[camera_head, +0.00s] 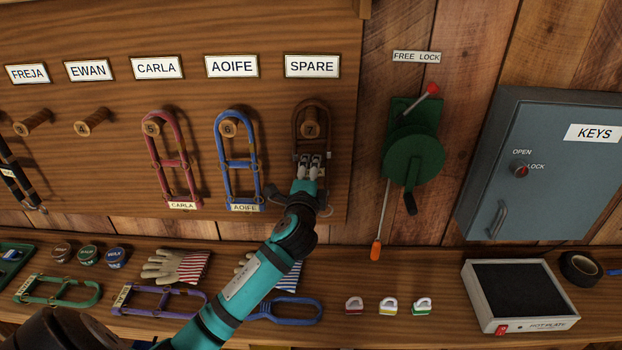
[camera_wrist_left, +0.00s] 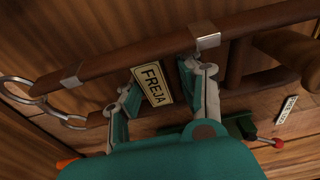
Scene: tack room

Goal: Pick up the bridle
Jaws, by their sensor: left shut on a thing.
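A brown bridle (camera_head: 324,112) hangs on wooden peg 7 (camera_head: 311,129) under the SPARE label (camera_head: 312,66). In the left wrist view its brown straps (camera_wrist_left: 130,52) have metal clips and rings, and its name tag (camera_wrist_left: 152,83) reads FREJA. My left gripper (camera_head: 311,165) is at the lower part of this bridle, shut on it, with the tag between its fingers in the left wrist view (camera_wrist_left: 160,92). The gripper hides the bridle's lower middle in the head view. The bridle's loop is still around the peg. My right gripper is not in view.
A red bridle (camera_head: 153,143) and a blue bridle (camera_head: 217,143) hang to the left. A green crank winch (camera_head: 412,150) and a grey key cabinet (camera_head: 530,130) are on the right. The shelf below holds gloves (camera_head: 165,266), more bridles, tins and a hot plate (camera_head: 519,296).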

